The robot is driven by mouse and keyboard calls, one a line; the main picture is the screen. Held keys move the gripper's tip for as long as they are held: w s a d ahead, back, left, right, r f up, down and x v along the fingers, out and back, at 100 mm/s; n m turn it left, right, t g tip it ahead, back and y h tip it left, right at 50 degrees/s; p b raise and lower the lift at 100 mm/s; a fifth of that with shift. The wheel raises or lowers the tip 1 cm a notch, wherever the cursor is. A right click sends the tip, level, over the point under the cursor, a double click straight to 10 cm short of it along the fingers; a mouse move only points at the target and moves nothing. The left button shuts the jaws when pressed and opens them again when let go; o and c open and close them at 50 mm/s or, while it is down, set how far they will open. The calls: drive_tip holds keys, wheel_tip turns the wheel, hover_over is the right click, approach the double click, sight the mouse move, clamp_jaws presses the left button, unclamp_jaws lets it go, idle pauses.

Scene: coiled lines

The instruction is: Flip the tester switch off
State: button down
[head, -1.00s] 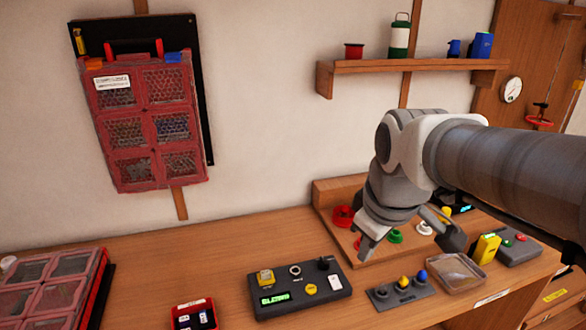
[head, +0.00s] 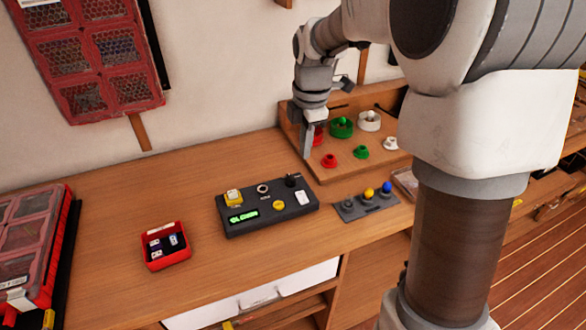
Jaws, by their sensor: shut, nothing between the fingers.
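A dark box with a lit green display (head: 243,216), likely the tester, lies on the bench. My gripper (head: 306,153) points down, shut and empty, behind and slightly right of the box, in front of the wooden board. It appears apart from the box.
The wooden board (head: 350,172) holds red, green and white round parts. A small grey panel (head: 365,207) with coloured knobs sits right of the box. A red bin (head: 166,246) stands left. Bare bench lies around the bin.

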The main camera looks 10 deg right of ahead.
sight(300, 194)
idle(0.3)
drive_tip(key=f, duration=0.4)
drive_tip(key=w+f, duration=0.1)
drive_tip(key=f, duration=0.4)
drive_tip(key=f+b, duration=0.1)
drive_tip(key=f, duration=0.4)
drive_tip(key=shift+w+a, duration=0.2)
drive_tip(key=shift+w, duration=0.15)
